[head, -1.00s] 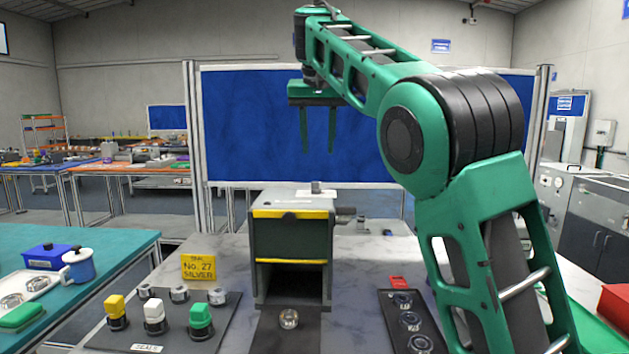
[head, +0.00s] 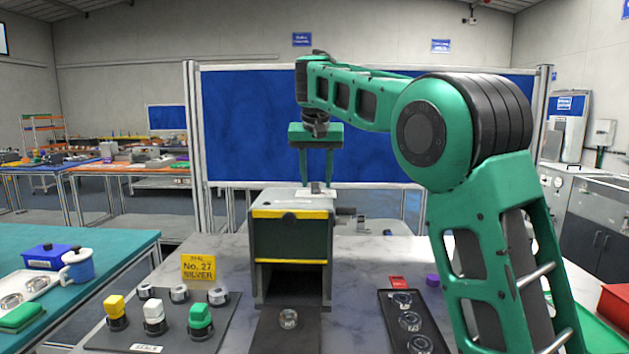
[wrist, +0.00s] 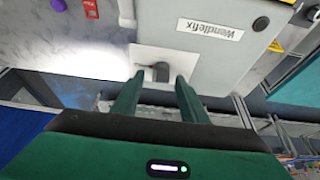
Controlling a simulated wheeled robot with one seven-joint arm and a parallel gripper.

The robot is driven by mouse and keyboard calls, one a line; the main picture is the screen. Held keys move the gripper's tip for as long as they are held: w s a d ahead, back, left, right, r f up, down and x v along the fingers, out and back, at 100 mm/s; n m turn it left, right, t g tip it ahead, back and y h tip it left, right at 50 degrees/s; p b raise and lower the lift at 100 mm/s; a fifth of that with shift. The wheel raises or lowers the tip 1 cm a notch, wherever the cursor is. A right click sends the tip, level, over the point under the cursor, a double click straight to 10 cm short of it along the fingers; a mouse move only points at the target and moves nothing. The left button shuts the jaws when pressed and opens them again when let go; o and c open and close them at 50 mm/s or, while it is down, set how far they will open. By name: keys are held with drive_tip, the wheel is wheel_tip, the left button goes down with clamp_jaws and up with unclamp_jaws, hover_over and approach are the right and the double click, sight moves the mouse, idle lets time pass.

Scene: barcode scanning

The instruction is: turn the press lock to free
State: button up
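The press (head: 290,240) is a dark grey box with yellow-edged strips and an open front bay, at the middle of the marble table. The press lock (wrist: 160,70) is a small dark grey knob on a white plate (wrist: 150,57) on the press top, near the "Wendlefix" label (wrist: 210,29). In the head view, the white plate shows on the press top, under the fingertips. My gripper (head: 317,183) is open, pointing down, with empty fingers. In the wrist view, its fingertips (wrist: 158,78) appear on either side of the knob; whether they touch it I cannot tell.
A board of seals (head: 175,328) with coloured handles lies front left, by a yellow "No. 27 SILVER" card (head: 198,267). A small silver piece (head: 289,319) sits before the press bay. A dark tray of discs (head: 410,322) lies right. A blue panel (head: 240,120) stands behind.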

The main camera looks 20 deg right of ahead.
clamp_jaws()
